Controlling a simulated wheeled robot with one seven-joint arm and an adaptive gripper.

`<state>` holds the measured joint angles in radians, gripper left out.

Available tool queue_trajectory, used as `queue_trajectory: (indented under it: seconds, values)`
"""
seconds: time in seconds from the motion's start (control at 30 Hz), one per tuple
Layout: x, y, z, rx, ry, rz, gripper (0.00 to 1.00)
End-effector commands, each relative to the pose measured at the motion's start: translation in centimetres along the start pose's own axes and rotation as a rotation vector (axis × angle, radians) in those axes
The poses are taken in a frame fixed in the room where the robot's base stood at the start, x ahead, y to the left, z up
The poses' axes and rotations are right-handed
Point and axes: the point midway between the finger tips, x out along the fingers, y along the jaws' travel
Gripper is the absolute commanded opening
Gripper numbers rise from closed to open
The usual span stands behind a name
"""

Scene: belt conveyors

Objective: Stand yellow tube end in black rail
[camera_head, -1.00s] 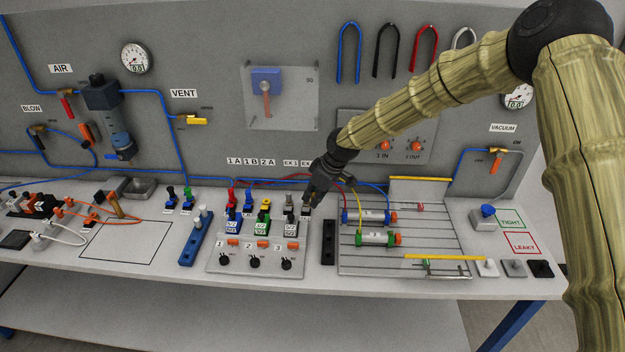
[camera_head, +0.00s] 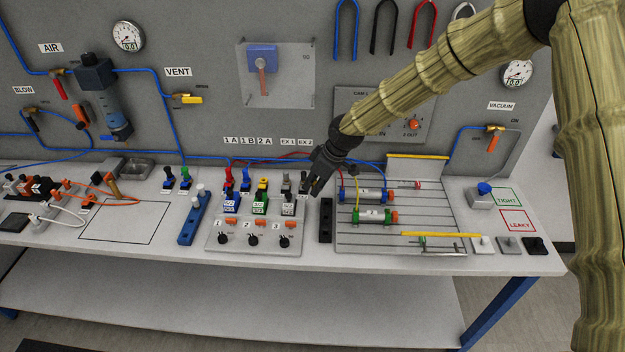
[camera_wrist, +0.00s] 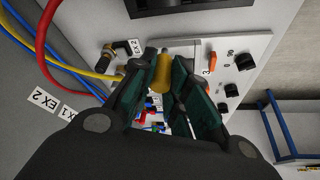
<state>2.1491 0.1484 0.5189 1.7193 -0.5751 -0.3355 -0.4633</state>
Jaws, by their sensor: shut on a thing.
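My gripper (camera_head: 316,192) is shut on the yellow tube end (camera_wrist: 162,72), which sits between the two fingertips in the wrist view. The yellow tube (camera_wrist: 88,68) trails off to the left there. In the head view the yellow tube (camera_head: 358,192) hangs near the cylinders. The tube end itself is too small to make out in the head view. The black rail (camera_head: 326,230) lies on the bench just below and slightly right of my fingertips. Part of a black rail (camera_wrist: 200,6) also shows at the top of the wrist view. The held end is apart from it.
The valve panel (camera_head: 250,240) with several fittings and knobs stands left of the rail. The slotted plate (camera_head: 400,230) with two cylinders (camera_head: 372,216) lies close on the right. A blue rail (camera_head: 193,222) is farther left. Red and blue tubes run behind my gripper.

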Motion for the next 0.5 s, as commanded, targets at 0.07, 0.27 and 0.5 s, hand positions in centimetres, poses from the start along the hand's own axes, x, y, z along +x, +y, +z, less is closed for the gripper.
queue_trajectory:
  seconds: [0.07,0.27,0.5]
  values:
    - [-0.1,-0.4,0.5,0.0,-0.001,0.0,0.0]
    - [-0.5,-1.2,1.4,-0.001,0.0,0.001,0.0]
    - [-0.8,-2.4,2.6,-0.001,-0.001,-0.001,0.0]
